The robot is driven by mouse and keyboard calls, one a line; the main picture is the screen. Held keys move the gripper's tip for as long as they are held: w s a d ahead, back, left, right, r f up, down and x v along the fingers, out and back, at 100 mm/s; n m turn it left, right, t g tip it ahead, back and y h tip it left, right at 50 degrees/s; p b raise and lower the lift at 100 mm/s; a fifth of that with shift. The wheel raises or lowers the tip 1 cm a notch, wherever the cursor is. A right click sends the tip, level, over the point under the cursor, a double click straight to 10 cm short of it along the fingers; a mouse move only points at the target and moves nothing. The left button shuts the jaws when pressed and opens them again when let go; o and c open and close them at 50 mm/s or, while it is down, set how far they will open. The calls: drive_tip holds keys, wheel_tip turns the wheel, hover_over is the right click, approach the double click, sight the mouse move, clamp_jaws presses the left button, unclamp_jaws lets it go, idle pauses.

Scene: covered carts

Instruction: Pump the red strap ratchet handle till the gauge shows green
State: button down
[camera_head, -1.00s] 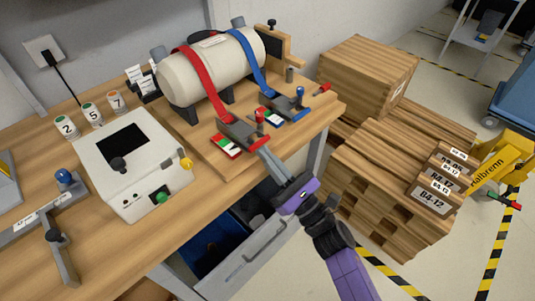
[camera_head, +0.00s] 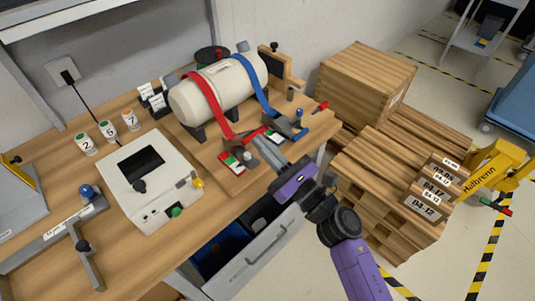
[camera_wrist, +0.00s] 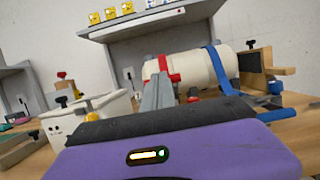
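The white tank (camera_head: 228,88) lies on its side on a wooden board, with a red strap (camera_head: 205,98) and a blue strap (camera_head: 257,83) over it. The red strap runs down to a dark ratchet with a red handle (camera_head: 254,133). A red, white and green gauge (camera_head: 235,162) sits in front of this ratchet; its reading is too small to tell. My gripper (camera_head: 260,143) reaches in from the front right, its fingertips at the red handle. In the wrist view, the grey fingers (camera_wrist: 157,94) stand before the red strap (camera_wrist: 164,70). Their gap and any grip are hidden.
The blue strap's ratchet (camera_head: 288,127) stands close to the right of my gripper. A white box with a screen (camera_head: 150,180) is on the left. An open drawer (camera_head: 265,242) juts out below the bench. Wooden crates (camera_head: 385,160) stand to the right.

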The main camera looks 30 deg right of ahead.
drive_tip(key=shift+w+a+r+p, duration=0.25)
drive_tip(key=shift+w+r+p, duration=0.05)
drive_tip(key=shift+w+r, duration=0.6)
drive_tip(key=shift+w+a+r+p, duration=0.3)
drive_tip(key=shift+w+r, duration=0.4)
drive_tip(key=shift+r, duration=0.3)
drive_tip(key=shift+r, duration=0.1)
